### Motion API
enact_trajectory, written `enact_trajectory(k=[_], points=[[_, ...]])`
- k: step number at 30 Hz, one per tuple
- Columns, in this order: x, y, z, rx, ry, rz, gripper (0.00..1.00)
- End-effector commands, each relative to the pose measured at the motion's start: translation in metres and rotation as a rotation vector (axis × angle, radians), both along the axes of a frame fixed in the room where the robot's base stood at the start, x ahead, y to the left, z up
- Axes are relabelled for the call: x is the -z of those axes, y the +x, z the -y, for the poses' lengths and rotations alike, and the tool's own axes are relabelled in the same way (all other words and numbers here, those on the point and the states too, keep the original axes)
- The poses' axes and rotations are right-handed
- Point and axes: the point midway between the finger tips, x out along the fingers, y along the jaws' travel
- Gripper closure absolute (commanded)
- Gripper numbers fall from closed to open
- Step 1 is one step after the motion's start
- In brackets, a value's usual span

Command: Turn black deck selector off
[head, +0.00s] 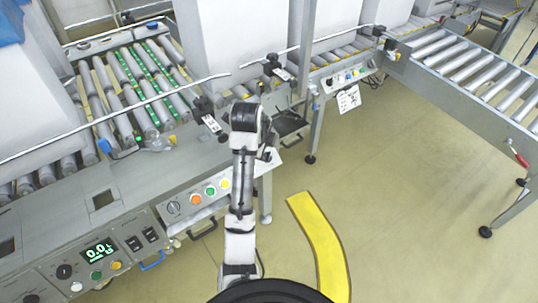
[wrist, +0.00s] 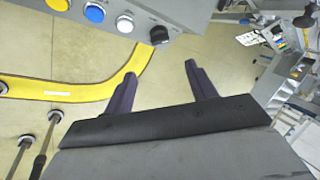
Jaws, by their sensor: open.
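The black deck selector (wrist: 159,35) is a round black knob at the end of a grey control panel, at the top of the wrist view. It seems to be the dark knob (head: 329,82) on the far panel in the head view. Its pointer position is too small to tell. My gripper (wrist: 160,72) is open and empty, its two dark fingers pointing towards the panel. The knob appears beyond the fingertips, apart from them. In the head view the fingers are mostly hidden by my own arm.
Beside the knob are a white button (wrist: 125,23) and a blue button (wrist: 95,13). A nearer panel has orange (head: 195,199), green and yellow buttons. Roller conveyors (head: 130,80) with large pale boxes stand behind. The floor with a yellow strip (head: 322,240) is clear.

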Motion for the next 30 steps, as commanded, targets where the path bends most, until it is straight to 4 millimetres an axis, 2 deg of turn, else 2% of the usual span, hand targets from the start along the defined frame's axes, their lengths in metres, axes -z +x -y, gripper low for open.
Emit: enact_trajectory(k=[18, 24, 30], points=[[0.100, 0.050, 0.015, -0.002, 0.000, -0.001, 0.44], [0.115, 0.058, 0.017, -0.003, 0.000, 0.002, 0.44], [0.117, 0.060, 0.018, -0.003, 0.000, 0.003, 0.44]])
